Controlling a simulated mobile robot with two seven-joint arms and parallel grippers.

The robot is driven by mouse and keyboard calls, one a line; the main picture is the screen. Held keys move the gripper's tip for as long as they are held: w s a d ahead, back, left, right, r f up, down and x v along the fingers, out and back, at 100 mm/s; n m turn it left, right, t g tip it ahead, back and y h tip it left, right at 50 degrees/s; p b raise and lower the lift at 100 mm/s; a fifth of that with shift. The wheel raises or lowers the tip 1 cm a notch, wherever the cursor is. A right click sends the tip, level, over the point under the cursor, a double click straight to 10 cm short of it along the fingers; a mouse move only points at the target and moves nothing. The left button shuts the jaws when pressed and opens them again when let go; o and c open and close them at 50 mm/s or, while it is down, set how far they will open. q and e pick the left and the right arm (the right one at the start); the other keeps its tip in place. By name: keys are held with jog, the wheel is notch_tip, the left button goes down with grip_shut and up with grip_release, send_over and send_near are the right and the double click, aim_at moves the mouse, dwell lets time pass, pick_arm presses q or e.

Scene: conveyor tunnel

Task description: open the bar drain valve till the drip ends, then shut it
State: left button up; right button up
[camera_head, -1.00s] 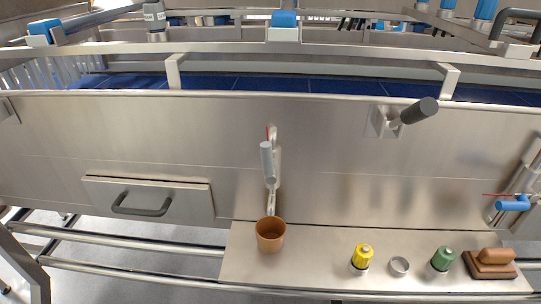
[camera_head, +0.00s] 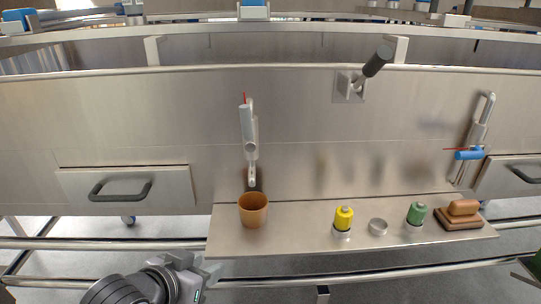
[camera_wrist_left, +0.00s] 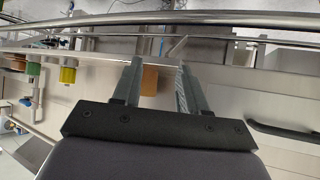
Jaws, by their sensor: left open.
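A pipe valve with a grey bar handle (camera_head: 247,122) and a red tip stands on the steel panel in the head view, its handle near upright. Its spout points down above an orange-brown cup (camera_head: 253,211) on the shelf. A second pipe valve, with a blue handle (camera_head: 469,155) and a thin red pointer, is at the right; its handle lies about level. Any drip is too small to see. My left gripper (camera_head: 210,270) is low, in front of and below the shelf, left of the cup. In the left wrist view its fingers (camera_wrist_left: 158,66) are apart and empty, the cup (camera_wrist_left: 149,80) showing beyond them.
A drawer (camera_head: 125,190) is at the left. A dark knob (camera_head: 377,61) juts out above. Rails run below the shelf.

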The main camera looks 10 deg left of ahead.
pick_arm(q)
jog(key=w+d+r+t+h, duration=0.1)
jog(key=w+r+t, duration=0.15)
jog(key=r, duration=0.25)
jog(key=w+r+t, duration=0.1)
jog(key=w+r, duration=0.2)
jog(key=r, duration=0.3)
jog(key=m+t+h, duration=0.1)
jog(key=t+h, duration=0.2)
send_near(243, 120)
jog(key=x, duration=0.4)
jog(key=shift+x, duration=3.45)
jog(key=shift+c, duration=0.3)
grip_shut()
